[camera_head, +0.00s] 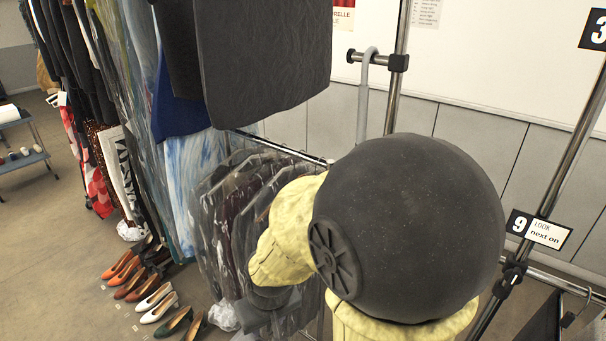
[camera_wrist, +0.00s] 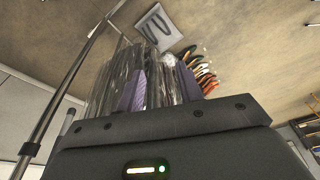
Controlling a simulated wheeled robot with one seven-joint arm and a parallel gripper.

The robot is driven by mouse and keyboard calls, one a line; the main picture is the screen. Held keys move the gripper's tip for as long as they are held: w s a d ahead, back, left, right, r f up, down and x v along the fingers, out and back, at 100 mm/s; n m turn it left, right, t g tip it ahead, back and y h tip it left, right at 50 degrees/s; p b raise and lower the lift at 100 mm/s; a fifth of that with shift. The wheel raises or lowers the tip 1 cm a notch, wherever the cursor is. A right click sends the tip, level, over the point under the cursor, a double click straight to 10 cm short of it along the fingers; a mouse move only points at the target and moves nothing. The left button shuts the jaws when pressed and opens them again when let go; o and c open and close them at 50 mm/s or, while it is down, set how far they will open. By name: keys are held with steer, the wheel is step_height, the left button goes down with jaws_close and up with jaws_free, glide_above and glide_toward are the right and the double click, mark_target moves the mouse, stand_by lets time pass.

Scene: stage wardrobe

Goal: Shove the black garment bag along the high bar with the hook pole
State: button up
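The black garment bag (camera_head: 262,60) hangs at the top of the head view, its lower edge showing; the high bar above it is out of the picture. The hook pole (camera_head: 363,105) is a grey rod with a curved top, hanging from a short peg on the rack upright. Its lower part is hidden behind my arm. In the head view my arm covers the middle right, and my gripper's fingers do not show.
Plastic-covered garments (camera_head: 235,205) hang on a lower rail close to my arm. Several pairs of shoes (camera_head: 150,290) stand on the floor at lower left. Chrome uprights (camera_head: 550,200) stand at right. A small shelf cart (camera_head: 25,160) is at far left; floor near it is clear.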

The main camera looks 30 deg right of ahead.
steer(key=shift+w, duration=0.35)
steer(key=shift+o, duration=0.2)
steer(key=shift+s+d, duration=0.1)
steer(key=shift+s, duration=0.05)
steer(key=o, duration=0.3)
steer(key=shift+s, duration=0.15)
steer(key=shift+o, duration=0.3)
steer(key=shift+w+r+p, duration=0.3)
steer(key=shift+p, duration=0.1)
steer(key=w+d+r+m+t+h+p, duration=0.35)
steer(key=w+d+m+p, duration=0.45)
steer(key=w+d+p, duration=0.45)
steer(key=w+d+r+m+h+p, duration=0.3)
steer(key=d+r+m+h+p, duration=0.1)
steer(key=d+r+h, duration=0.6)
steer(key=d+r+m, duration=0.1)
steer(key=d+r, duration=0.1)
steer(key=shift+w+d+p, duration=0.35)
